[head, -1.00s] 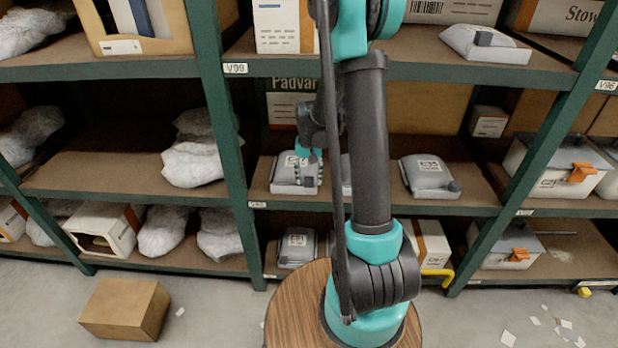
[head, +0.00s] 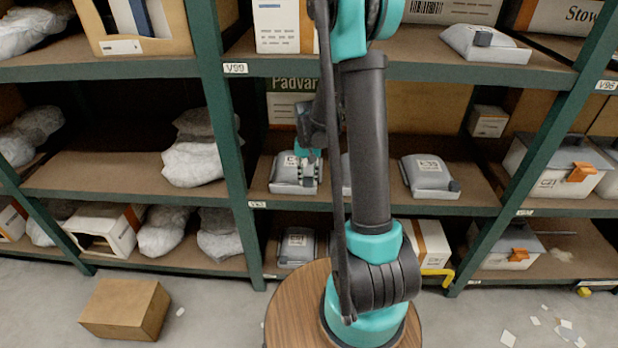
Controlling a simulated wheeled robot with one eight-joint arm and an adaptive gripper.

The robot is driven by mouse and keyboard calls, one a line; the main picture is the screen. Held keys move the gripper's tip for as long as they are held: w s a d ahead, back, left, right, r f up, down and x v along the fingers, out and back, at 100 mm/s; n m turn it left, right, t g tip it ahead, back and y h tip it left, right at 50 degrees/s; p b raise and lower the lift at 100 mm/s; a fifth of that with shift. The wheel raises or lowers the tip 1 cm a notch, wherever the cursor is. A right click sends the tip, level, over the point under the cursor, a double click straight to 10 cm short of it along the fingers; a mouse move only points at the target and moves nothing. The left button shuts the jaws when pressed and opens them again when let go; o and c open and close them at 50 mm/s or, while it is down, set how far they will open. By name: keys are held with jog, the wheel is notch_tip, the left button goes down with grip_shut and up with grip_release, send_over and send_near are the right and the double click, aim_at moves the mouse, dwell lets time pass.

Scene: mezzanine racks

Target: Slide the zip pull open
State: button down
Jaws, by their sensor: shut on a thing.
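A grey pouch (head: 284,184) with a white label lies on the middle shelf, left of my arm. My gripper (head: 310,178) is at the pouch's right side, shut on what appears to be its small dark zip pull. The fingers largely cover the pull, so its exact place along the zip is hidden. A similar pouch (head: 421,172) marked C33 lies to the right on the same shelf, with a dark block at its front right corner. Part of another grey item shows behind my arm.
Green rack posts (head: 222,130) stand on both sides of this bay, and an upper shelf (head: 420,55) runs above. A grey bin (head: 552,170) with an orange latch is to the right. A cardboard box (head: 126,309) lies on the floor.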

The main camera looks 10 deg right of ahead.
jog(key=w+a, duration=0.1)
jog(key=a, duration=0.2)
jog(key=w+a, duration=0.1)
jog(key=a, duration=0.3)
jog(key=w+a, duration=0.1)
jog(key=a, duration=0.2)
jog(key=shift+a, duration=0.4)
jog(key=c, duration=1.2)
grip_release()
jog(key=shift+o, duration=0.2)
jog(key=shift+r, duration=0.1)
notch_tip(320, 180, up, 7)
jog(key=shift+r, duration=0.15)
jog(key=shift+s, duration=0.1)
